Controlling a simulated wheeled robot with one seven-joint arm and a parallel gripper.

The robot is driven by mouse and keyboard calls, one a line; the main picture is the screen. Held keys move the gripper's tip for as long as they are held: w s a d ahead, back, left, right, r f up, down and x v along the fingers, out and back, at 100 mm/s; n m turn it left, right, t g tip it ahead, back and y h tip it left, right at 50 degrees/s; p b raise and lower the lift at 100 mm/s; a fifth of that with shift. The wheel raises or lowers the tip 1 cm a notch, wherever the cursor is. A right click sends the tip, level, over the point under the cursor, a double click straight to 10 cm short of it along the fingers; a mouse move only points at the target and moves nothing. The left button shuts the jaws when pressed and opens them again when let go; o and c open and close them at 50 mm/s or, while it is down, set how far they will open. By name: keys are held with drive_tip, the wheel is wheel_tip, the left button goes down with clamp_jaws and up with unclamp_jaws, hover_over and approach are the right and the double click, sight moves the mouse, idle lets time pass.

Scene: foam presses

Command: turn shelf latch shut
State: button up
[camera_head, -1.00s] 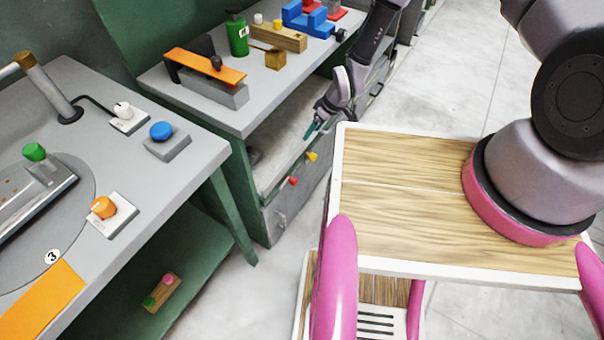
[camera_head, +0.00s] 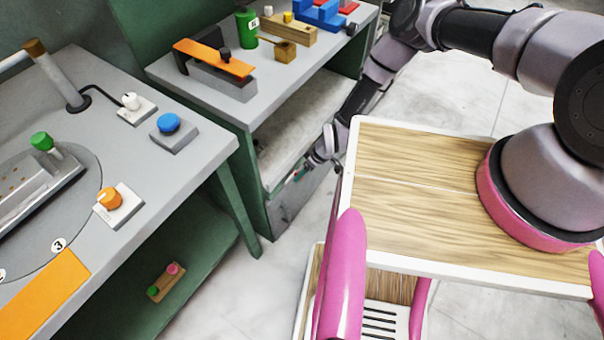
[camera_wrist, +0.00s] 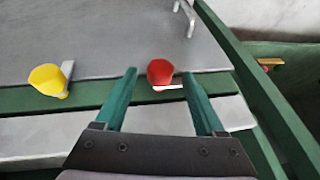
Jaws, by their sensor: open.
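In the wrist view a red knob (camera_wrist: 160,72) with a pale lever sits on the edge of the shelf front, over a green bar (camera_wrist: 95,97). A yellow knob (camera_wrist: 47,78) with a grey tab sits to its left. I cannot tell which of them is the shelf latch. My gripper (camera_wrist: 160,75) is open, its green fingers on either side of the red knob's line, with the knob between the tips. I cannot tell if they touch it. In the head view my gripper (camera_head: 296,175) is at the shelf front and hides the knobs.
The grey shelf panel (camera_head: 292,207) is under the bench holding an orange bar (camera_head: 213,58) and a green bottle (camera_head: 246,27). A grey handle (camera_wrist: 185,17) stands on the panel. A second bench (camera_head: 130,165) is left; a wooden block with knobs (camera_head: 166,283) lies on its lower shelf.

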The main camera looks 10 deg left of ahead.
drive_tip(key=shift+a+f, duration=0.3)
drive_tip(key=shift+f, duration=0.35)
clamp_jaws()
drive_tip(key=g, duration=0.1)
drive_tip(key=g+y, duration=0.1)
drive_tip(key=shift+w+d+f+m+g, duration=0.1)
drive_tip(key=shift+w+d+m+g, duration=0.1)
drive_tip(key=shift+w+m+g, duration=0.15)
drive_tip(key=shift+w+f+m+g+y, duration=0.1)
drive_tip(key=shift+m+g+y, duration=0.25)
drive_tip(key=shift+g+y, duration=0.95)
drive_tip(key=shift+g, duration=0.55)
